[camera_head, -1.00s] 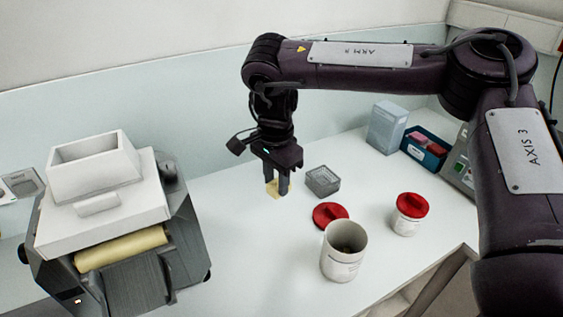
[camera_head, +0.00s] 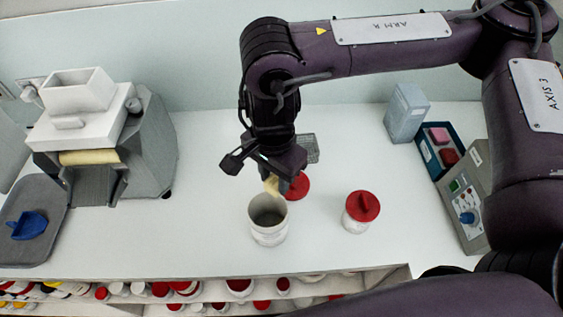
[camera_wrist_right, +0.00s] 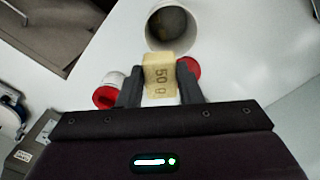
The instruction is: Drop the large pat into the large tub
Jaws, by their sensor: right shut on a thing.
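The large pat (camera_head: 271,185) is a pale yellow block. In the right wrist view the pat (camera_wrist_right: 158,74) is marked "50 g" and sits between the two fingers. My right gripper (camera_head: 277,184) is shut on it and holds it just above and behind the open white tub's rim. The large tub (camera_head: 268,228) stands upright and open on the counter, and its mouth also shows in the right wrist view (camera_wrist_right: 172,27). Something lies on its floor, too dim to tell. A red lid (camera_head: 297,187) lies behind the tub, partly hidden by the gripper. My left gripper is not in view.
A smaller white tub with a red lid (camera_head: 361,211) stands to the right. A grey wire basket (camera_head: 308,148) is behind the gripper. A cream mill (camera_head: 100,140) stands left, a control box (camera_head: 464,205) right. The counter's left middle is clear.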

